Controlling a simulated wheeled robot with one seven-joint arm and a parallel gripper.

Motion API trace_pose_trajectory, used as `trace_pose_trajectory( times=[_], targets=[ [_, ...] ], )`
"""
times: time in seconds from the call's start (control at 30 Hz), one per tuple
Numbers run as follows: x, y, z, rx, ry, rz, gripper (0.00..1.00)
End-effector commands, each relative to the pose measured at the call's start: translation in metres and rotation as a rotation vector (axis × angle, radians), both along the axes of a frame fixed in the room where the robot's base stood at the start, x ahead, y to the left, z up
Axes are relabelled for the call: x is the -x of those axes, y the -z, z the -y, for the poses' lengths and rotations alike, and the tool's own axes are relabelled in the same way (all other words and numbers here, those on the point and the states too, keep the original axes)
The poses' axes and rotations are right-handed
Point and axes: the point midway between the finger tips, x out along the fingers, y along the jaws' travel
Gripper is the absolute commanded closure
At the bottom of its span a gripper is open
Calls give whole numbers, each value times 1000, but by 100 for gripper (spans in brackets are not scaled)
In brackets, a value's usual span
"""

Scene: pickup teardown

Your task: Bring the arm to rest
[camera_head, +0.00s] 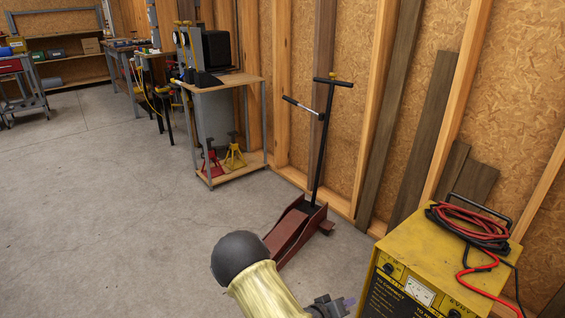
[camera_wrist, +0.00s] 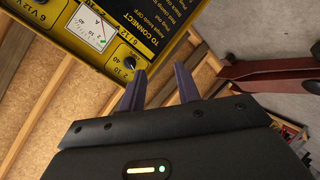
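My gripper (camera_wrist: 160,72) shows in the wrist view with its two dark purple fingers apart and nothing between them. In the head view part of my gripper (camera_head: 346,302) shows at the bottom edge, just left of the yellow battery charger (camera_head: 400,262). My arm, pale yellow with a dark round joint, reaches in from the bottom of that view. In the wrist view the charger's front panel (camera_wrist: 122,30), with a meter and knobs, lies beyond the fingertips. I cannot tell the exact gap between fingers and charger.
Red and black cables (camera_head: 468,226) lie on the charger. A dark red floor jack (camera_head: 291,230) with an upright handle stands beyond my arm. A cart (camera_head: 225,80) with red and yellow jack stands is by the plank-lined wall.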

Motion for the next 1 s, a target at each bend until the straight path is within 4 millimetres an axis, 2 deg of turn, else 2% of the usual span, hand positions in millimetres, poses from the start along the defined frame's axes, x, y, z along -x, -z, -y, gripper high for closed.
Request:
trace_pose_trajectory(
  times=[0.1,0.27,0.47,0.73,1.0],
  targets=[
    [0,-8,-9,-196,18,-36,67],
    [5,-24,-26,-428,21,-89,67],
    [20,-59,-45,-668,11,-157,67],
    [60,-119,-57,-881,-25,-262,67],
    [114,-170,-49,-944,-46,-366,67]
  ],
)
